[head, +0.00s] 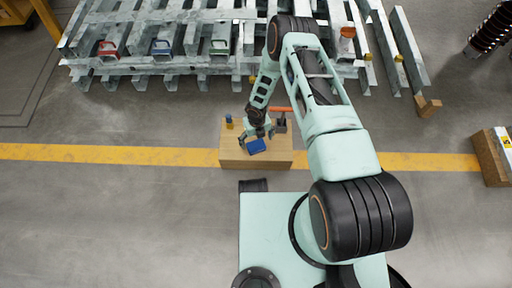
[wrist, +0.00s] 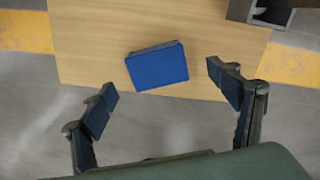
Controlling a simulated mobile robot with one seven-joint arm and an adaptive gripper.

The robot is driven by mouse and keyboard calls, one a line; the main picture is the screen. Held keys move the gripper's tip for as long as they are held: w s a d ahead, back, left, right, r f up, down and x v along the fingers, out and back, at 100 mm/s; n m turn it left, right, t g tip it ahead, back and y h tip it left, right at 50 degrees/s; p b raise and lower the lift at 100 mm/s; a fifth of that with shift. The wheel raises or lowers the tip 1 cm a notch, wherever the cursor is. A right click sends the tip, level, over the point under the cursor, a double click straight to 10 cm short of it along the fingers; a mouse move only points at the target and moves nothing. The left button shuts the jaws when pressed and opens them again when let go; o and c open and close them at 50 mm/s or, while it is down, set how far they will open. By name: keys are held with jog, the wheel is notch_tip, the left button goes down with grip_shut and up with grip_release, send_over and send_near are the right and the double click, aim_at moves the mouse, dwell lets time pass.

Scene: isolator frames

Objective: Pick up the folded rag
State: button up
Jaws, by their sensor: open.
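The folded rag (head: 256,146) is a flat blue rectangle lying on a wooden box top in the head view. In the wrist view the rag (wrist: 157,66) lies near the front edge of that top, slightly tilted in the picture. My gripper (head: 257,136) is above the box, close to the rag. In the wrist view my gripper (wrist: 166,93) is open and empty, its two dark fingers spread wide. The rag shows between and beyond the fingertips, and neither finger appears to touch it.
The wooden box (head: 232,158) stands on a yellow floor stripe (head: 120,153). A grey holder with an orange-handled tool (head: 281,122) and a small blue item (head: 229,121) share its top. Steel frames (head: 180,60) lie behind. A carton (head: 488,158) stands far right.

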aim_at(256, 145)
notch_tip(256, 145, down, 5)
jog(key=shift+a+f+b, duration=0.1)
jog(key=shift+a+b, duration=0.05)
jog(key=shift+b, duration=0.7)
jog(key=c, duration=1.2)
jog(key=shift+c, duration=0.2)
jog(key=shift+r, duration=0.25)
